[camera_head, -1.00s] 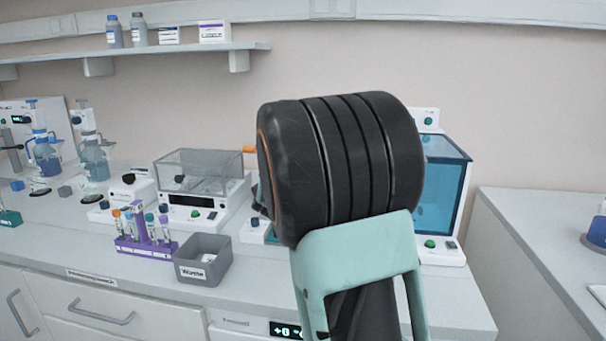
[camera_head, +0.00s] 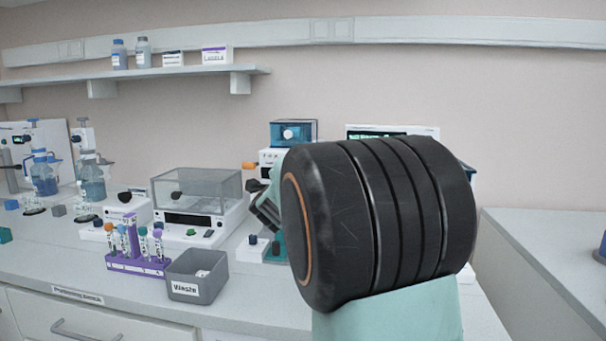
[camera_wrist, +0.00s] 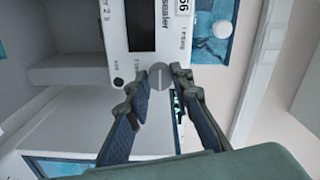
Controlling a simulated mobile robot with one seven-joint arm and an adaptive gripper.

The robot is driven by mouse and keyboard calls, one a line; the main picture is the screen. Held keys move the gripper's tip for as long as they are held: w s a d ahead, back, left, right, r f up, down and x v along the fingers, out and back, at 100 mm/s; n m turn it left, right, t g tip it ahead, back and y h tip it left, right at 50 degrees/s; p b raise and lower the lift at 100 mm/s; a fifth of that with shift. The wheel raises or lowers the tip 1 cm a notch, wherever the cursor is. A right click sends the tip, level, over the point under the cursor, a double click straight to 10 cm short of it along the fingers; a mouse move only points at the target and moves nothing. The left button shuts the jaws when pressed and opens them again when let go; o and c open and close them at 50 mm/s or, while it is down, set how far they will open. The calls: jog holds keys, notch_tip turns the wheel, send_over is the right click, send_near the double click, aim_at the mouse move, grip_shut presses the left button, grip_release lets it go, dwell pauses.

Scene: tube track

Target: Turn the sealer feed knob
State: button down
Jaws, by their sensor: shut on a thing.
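The sealer (camera_head: 271,157) is a white device with a teal top, standing on the bench behind my arm. Its lower part is mostly hidden by my arm in the head view. In the wrist view its white front panel (camera_wrist: 150,62) has a dark display and printed lettering. The feed knob (camera_wrist: 159,76) is a small round grey knob on that panel, with a line across its face. My gripper (camera_wrist: 160,82) has its two fingertips on either side of the knob, shut on it. In the head view my gripper (camera_head: 265,208) shows only partly, left of my arm.
A clear-lidded device (camera_head: 197,195) stands left of the sealer. A purple rack (camera_head: 137,263) with several capped tubes and a grey waste bin (camera_head: 197,277) stand in front. A shelf (camera_head: 150,78) with bottles and boxes runs along the wall. The bench front is clear right of the bin.

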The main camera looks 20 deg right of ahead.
jog(key=c, duration=1.7)
grip_release()
jog(key=shift+s+a, duration=0.1)
jog(key=v, duration=0.7)
jog(key=shift+s+a, duration=0.1)
jog(key=shift+s, duration=0.05)
